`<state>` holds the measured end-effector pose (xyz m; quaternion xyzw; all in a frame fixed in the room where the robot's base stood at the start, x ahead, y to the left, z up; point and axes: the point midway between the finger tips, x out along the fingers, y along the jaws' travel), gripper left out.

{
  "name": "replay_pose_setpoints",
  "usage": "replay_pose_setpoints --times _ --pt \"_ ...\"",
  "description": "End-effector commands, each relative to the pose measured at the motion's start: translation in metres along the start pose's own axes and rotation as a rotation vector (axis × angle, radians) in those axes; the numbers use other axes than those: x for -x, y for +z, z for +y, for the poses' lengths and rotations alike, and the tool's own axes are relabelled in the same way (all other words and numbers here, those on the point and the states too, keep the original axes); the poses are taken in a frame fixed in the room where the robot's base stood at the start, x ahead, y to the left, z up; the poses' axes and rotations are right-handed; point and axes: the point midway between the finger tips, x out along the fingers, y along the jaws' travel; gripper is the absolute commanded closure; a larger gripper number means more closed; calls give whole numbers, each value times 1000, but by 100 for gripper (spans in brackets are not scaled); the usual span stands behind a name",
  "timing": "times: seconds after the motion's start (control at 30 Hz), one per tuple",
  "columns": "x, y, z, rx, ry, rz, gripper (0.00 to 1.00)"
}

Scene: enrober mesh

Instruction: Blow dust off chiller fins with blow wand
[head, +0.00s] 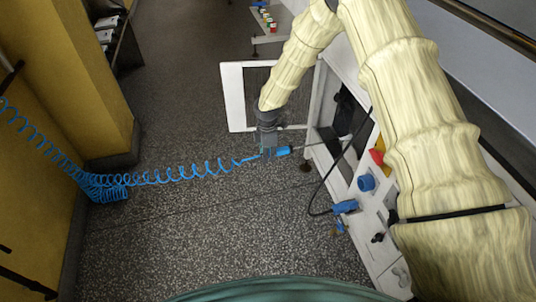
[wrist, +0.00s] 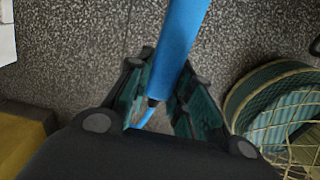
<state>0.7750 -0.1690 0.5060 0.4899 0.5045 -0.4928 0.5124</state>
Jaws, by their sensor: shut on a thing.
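The blow wand has a blue handle (head: 284,151) and hangs level over the floor in the head view. In the wrist view, its blue body (wrist: 182,38) runs up between my fingers. My gripper (head: 269,152) is shut on it; both fingers also show in the wrist view (wrist: 168,98). A thin tube seems to reach right from the handle toward the machine; its tip is hard to make out. The white chiller cabinet (head: 313,105) has a dark opening (head: 343,112) to the right of my gripper. Fins and dust cannot be made out.
A blue coiled hose (head: 170,178) runs from the left wall to the wand. A white-framed panel (head: 232,98) stands out behind my gripper. A black cable loops at a control panel with a blue knob (head: 366,183) and a red-yellow switch (head: 377,157).

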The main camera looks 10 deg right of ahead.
Motion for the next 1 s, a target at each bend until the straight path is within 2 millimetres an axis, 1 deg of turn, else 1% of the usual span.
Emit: replay_pose_setpoints --times 0.57,0.67,1.0 --pt "1 -2 0 1 0 0 100" --pt "1 -7 0 1 0 0 100" --pt "1 -32 0 0 1 0 100"
